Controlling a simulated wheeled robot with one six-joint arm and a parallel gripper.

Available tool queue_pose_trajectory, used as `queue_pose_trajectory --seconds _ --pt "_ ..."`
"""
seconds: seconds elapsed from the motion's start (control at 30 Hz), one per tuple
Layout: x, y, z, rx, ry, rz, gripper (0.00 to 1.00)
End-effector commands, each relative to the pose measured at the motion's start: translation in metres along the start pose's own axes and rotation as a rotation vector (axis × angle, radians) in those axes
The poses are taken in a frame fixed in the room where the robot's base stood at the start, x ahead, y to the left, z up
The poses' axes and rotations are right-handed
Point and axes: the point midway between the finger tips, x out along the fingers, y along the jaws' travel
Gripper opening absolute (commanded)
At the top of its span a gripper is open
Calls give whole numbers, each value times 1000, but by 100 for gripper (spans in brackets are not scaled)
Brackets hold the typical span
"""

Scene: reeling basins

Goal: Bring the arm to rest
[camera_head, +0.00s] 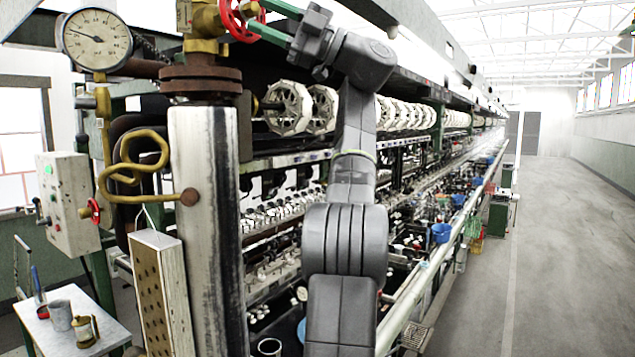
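My arm (345,240) rises from the bottom middle of the head view and bends to the upper left at its top. My gripper (257,14) is at the top, with two green fingers pointing left. The fingers are apart, one above the other. Their tips are at the right edge of a red handwheel (229,16) on a brass valve (204,22). I cannot tell whether they touch the wheel. The wheel's top is cut off by the frame edge.
A thick steel pipe (208,230) stands left of my arm, with a pressure gauge (97,40) and a control box (68,203) beyond. A small table (75,335) holds mugs. The long reeling machine (440,190) runs back behind my arm. The floor (565,240) at right is clear.

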Motion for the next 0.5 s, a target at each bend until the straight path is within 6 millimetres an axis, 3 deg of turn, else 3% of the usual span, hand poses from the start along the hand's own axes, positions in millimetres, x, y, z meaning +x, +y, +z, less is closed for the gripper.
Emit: queue_pose_trajectory --seconds 0.07,0.5 --pt "15 0 -1 2 3 0 45" --pt "12 -2 -1 84 1 82 45"
